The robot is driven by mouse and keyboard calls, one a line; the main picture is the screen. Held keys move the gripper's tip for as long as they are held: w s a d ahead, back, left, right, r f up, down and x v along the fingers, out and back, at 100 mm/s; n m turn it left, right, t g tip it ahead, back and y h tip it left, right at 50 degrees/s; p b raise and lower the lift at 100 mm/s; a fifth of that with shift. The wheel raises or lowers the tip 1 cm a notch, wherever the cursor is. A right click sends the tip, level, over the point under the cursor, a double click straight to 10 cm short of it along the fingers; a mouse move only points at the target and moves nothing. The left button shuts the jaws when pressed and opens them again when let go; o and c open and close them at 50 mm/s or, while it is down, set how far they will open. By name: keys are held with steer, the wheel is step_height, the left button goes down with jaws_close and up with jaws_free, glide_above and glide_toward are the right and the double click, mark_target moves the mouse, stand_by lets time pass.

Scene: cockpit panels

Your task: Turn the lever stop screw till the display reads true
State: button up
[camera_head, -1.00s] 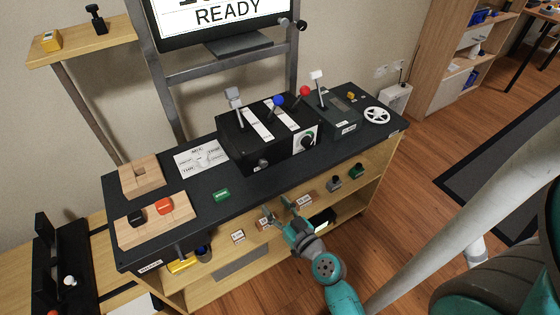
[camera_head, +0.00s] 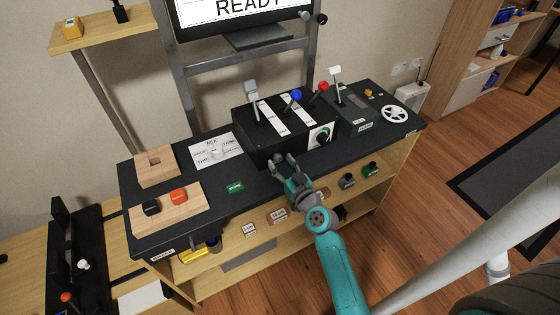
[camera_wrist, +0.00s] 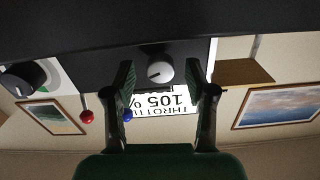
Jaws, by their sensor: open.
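The stop screw appears as a round silver knob (camera_wrist: 160,71) with a dark mark, on the dark front face of the lever box (camera_wrist: 105,62), in the wrist view. My gripper (camera_head: 285,160) is open in front of the box's lower front face. In the wrist view its two fingers stand on either side of the silver knob, with gaps at both sides; I cannot tell how far short of it the tips are. In the head view my gripper hides the knob. The display (camera_wrist: 168,103) shows upside down in the wrist view, reading "THROT…" and "105 %", partly covered. In the head view the screen (camera_head: 240,8) shows "READY".
Grey, blue (camera_head: 296,95) and red (camera_head: 323,87) levers rise from the box. A dark knob (camera_head: 321,137) on a white and green plate sits right of my gripper. Shelf items sit below the bench top.

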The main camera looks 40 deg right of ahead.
steer(key=shift+w+d, duration=0.2)
steer(key=shift+w, duration=0.45)
jaws_close()
steer(key=shift+m, duration=0.5)
steer(key=m, duration=0.5)
steer(key=shift+m, duration=0.4)
steer(key=m, duration=0.6)
steer(key=shift+a, duration=0.1)
steer(key=shift+m, duration=0.4)
